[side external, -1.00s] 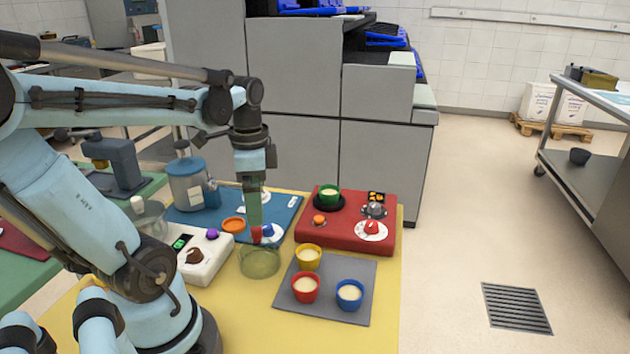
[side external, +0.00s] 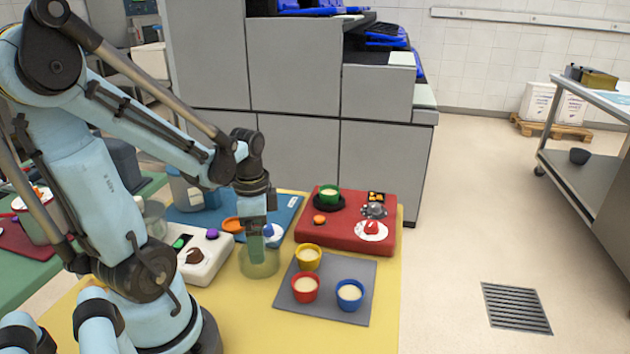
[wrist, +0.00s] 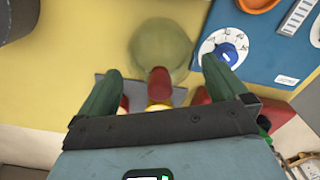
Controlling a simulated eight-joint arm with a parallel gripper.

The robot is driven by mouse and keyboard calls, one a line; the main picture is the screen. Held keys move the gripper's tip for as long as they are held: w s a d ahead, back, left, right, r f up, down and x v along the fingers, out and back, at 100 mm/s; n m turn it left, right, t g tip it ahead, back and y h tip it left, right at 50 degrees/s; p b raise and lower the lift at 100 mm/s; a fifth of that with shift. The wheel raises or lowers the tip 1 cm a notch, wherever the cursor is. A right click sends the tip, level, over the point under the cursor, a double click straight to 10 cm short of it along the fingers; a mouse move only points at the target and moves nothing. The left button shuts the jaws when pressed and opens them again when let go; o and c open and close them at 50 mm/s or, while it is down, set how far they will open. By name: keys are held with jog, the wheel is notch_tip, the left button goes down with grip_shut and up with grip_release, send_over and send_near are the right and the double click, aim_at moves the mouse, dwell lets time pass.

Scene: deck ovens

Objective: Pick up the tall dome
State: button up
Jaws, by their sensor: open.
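The tall dome (side external: 259,264) is a see-through greenish cover standing on the yellow table, left of the grey mat. In the wrist view the dome (wrist: 161,46) is seen from above, with a red knob (wrist: 160,82) on it. My gripper (side external: 257,253) is over the dome's top, pointing down, and hides the knob in the side view. In the wrist view the green fingers of my gripper (wrist: 161,70) are spread wide, and the knob shows between them. I see no finger contact with the knob.
A grey mat (side external: 326,314) holds yellow, red and blue cups close by on the right. A red panel (side external: 336,237) and a blue panel (side external: 283,208) lie behind. A white control box (side external: 209,260) stands left of the dome. Yellow table is clear in front.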

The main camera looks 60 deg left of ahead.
jog(key=shift+f, duration=0.7)
jog(key=shift+c, duration=0.2)
jog(key=c, duration=0.5)
jog(key=shift+r, duration=0.15)
